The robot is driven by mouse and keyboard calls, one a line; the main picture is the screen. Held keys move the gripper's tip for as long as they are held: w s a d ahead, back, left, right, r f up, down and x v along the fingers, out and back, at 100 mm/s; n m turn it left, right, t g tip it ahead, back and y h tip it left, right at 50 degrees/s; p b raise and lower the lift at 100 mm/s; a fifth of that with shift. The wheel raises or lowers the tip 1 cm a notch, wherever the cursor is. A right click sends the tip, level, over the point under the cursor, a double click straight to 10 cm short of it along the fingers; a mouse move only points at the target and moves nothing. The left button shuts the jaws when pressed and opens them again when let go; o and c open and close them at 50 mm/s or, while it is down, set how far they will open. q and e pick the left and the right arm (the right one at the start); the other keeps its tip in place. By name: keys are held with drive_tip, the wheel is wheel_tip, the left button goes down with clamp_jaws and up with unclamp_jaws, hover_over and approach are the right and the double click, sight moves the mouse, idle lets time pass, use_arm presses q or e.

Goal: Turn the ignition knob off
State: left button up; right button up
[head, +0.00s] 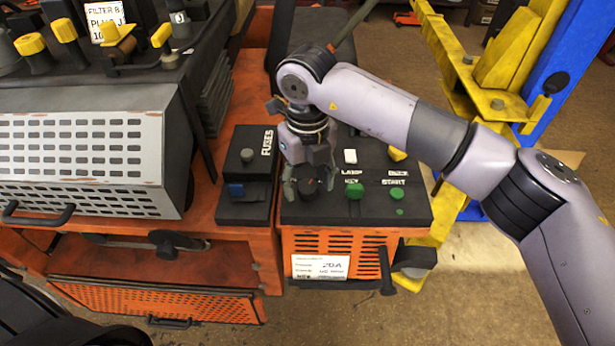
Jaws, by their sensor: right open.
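A small dark knob (308,188) sits at the left of the black control panel (345,214) on the orange machine; I take it for the ignition knob, though my gripper covers much of its surroundings. My right gripper (309,184) reaches down over it from above. Its fingers are open, one on each side of the knob; I cannot tell whether they touch it. A green control (354,190) near a label that seems to read KEY and a green START button (397,193) lie to the right. My left gripper is not in view.
A black fuse box (247,180) marked FUSES stands left of the panel. A grey perforated cover (85,150) and yellow-capped levers (65,30) are farther left. A yellow and blue lift post (500,60) stands at the right, behind my right arm.

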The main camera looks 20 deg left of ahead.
drive_tip(key=shift+c, duration=0.2)
drive_tip(key=c, duration=1.1)
drive_tip(key=shift+f+n+b, duration=0.1)
drive_tip(key=shift+n+b, duration=0.2)
drive_tip(key=shift+b, duration=0.25)
drive_tip(key=n+b, duration=0.5)
drive_tip(key=b, duration=0.1)
drive_tip(key=shift+b, duration=0.35)
drive_tip(key=n+b, duration=0.1)
drive_tip(key=n, duration=0.1)
drive_tip(key=shift+n+b, duration=0.35)
drive_tip(key=shift+n, duration=0.05)
drive_tip(key=shift+r+n+b, duration=0.2)
drive_tip(key=shift+n+b, duration=0.4)
drive_tip(key=shift+n, duration=1.1)
drive_tip(key=o, duration=1.1)
